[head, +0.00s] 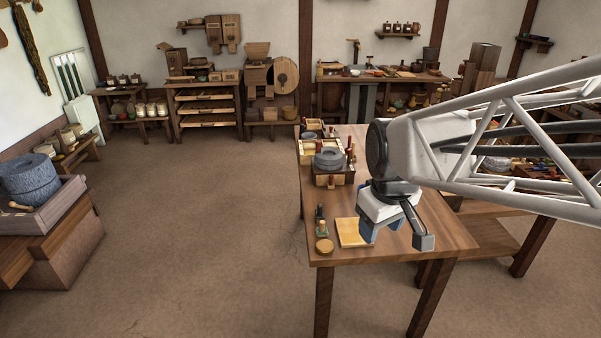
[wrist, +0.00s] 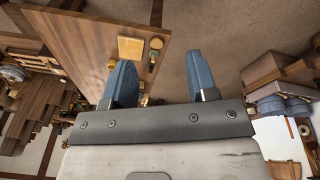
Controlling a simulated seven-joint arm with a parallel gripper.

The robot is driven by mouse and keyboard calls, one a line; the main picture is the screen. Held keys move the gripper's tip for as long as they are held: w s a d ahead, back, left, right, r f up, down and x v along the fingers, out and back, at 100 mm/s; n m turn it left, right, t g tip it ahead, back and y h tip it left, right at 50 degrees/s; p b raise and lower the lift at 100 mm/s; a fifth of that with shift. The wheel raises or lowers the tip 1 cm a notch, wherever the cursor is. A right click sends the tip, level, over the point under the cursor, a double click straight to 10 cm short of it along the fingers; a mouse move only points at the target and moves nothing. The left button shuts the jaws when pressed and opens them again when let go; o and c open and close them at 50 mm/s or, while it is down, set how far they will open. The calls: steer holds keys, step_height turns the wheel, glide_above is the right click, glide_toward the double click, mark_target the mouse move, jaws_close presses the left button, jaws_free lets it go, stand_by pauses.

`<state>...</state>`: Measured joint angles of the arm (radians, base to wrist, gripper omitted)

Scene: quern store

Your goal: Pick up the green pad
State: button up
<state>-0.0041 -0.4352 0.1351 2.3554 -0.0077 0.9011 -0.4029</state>
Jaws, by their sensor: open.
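I cannot make out a green pad for certain in either view. A small bottle with a green body (head: 322,229) stands on the near left part of the table, left of a flat yellow square board (head: 348,233). My gripper (head: 381,232) is above the table's near part, just right of the board, and hides some of the board and tabletop. In the wrist view my gripper (wrist: 158,60) has its two blue fingers spread apart with nothing between them. The yellow board also shows in the wrist view (wrist: 130,47), beyond the left finger.
The wooden table (head: 440,237) has bare room at its near right. A round wooden disc (head: 324,246) lies by its left edge. A grey millstone (head: 329,158) on a wooden base and small boxes stand farther back. Open floor (head: 200,220) lies to the left.

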steer(key=w+f+n, duration=0.3)
steer(key=w+n, duration=0.2)
steer(key=w, duration=0.7)
steer(key=n+g, duration=0.2)
steer(key=n, duration=1.1)
glide_above(322, 221)
steer(key=f, duration=2.3)
steer(key=shift+s+d+f, duration=0.2)
steer(key=shift+s+f, duration=0.15)
steer(key=shift+s, duration=0.05)
steer(key=shift+w+f+n, duration=0.2)
steer(key=shift+f+n, duration=0.1)
steer(key=shift+f, duration=0.1)
steer(key=shift+f, duration=1.3)
steer(key=shift+w+a+f, duration=0.1)
steer(key=shift+a+f, duration=0.05)
steer(key=shift+f, duration=2.4)
